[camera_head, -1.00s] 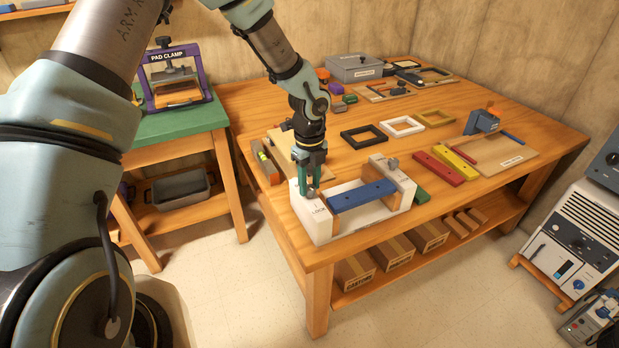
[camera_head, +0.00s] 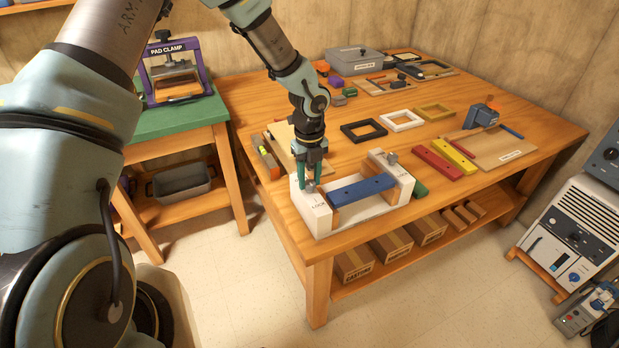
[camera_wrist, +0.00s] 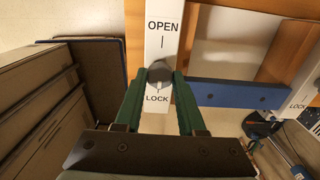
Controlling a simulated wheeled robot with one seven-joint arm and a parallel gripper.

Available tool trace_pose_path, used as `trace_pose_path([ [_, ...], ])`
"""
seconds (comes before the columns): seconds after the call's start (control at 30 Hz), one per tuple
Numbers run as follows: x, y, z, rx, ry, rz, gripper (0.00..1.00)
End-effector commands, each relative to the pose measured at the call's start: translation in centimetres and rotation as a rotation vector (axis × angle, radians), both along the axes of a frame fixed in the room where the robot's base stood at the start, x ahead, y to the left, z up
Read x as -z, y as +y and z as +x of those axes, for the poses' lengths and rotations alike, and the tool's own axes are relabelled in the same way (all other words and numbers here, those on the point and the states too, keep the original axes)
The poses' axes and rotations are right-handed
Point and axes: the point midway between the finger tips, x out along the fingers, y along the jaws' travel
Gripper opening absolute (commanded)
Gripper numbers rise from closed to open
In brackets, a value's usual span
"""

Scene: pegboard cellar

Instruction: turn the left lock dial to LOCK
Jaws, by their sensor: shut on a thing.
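The left lock dial (camera_wrist: 158,72) is a small grey knob on a white block (camera_wrist: 161,20) marked OPEN above it and LOCK below it in the wrist view. My gripper (camera_wrist: 160,78) has its two green fingers shut on the dial from both sides. The fingers hide part of the knob, and I cannot tell exactly where it points. In the head view, my gripper (camera_head: 311,184) reaches down onto the left block of the white fixture (camera_head: 320,220). A blue bar (camera_head: 362,189) spans the fixture. The right lock dial (camera_head: 391,157) stands on its other block.
Red (camera_head: 437,162) and yellow (camera_head: 452,155) bars lie right of the fixture. Black (camera_head: 364,131), white (camera_head: 401,120) and tan (camera_head: 434,112) frames lie behind it. A tray with a level (camera_head: 268,156) is at the left. Some bare tabletop shows between them.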

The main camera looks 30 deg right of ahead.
Motion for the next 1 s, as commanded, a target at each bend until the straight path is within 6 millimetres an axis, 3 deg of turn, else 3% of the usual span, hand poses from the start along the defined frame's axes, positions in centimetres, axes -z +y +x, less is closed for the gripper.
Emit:
trace_pose_path([
  [0.03,0.0,0.0,0.0,0.002,-0.001,0.0,0.41],
  [0.3,0.0,0.0,0.0,0.0,0.0,0.0,0.69],
  [0.6,-0.4,0.0,0.0,-0.001,-0.001,-0.001,0.69],
  [0.77,-2.5,0.0,0.1,-0.002,-0.003,-0.003,0.69],
  [1.0,-7.3,-0.1,0.1,-0.003,-0.004,-0.004,0.69],
])
